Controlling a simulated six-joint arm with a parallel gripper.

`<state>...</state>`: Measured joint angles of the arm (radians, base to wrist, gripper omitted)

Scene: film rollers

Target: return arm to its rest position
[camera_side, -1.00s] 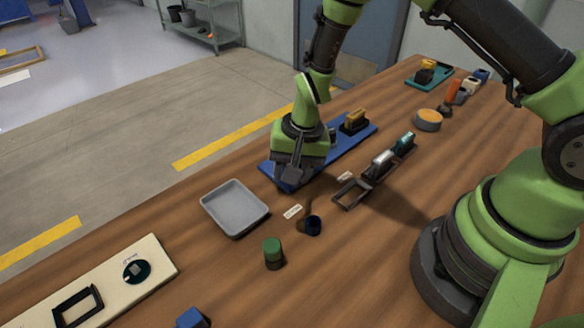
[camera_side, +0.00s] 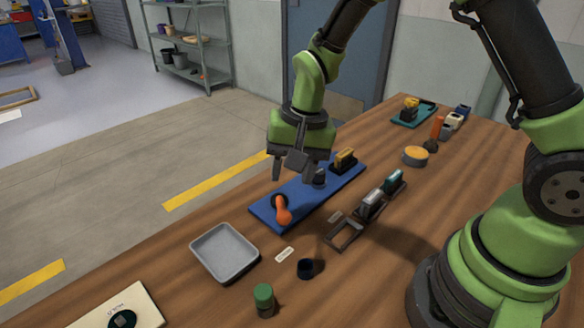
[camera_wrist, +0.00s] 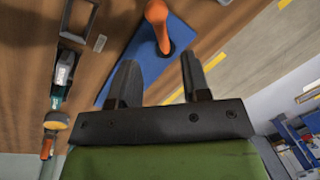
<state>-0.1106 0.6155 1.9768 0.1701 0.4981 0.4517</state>
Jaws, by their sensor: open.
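My gripper (camera_side: 294,172) hangs above the blue board (camera_side: 262,213) in the side view, with its fingers apart and nothing between them. In the wrist view my gripper (camera_wrist: 158,82) also shows its two fingers spread. An orange-handled thing (camera_side: 282,212) stands on the near end of the blue board, below and apart from the fingers. The orange handle (camera_wrist: 156,14) shows beyond the fingertips in the wrist view. A dark grey piece (camera_side: 319,178) and a yellow and black piece (camera_side: 345,160) sit farther along the board.
A grey tray (camera_side: 224,252) lies left of the board. A dark frame (camera_side: 342,233) with holders behind it lies to the right. An orange-topped tin (camera_side: 415,156) and a teal tray (camera_side: 428,112) lie farther back.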

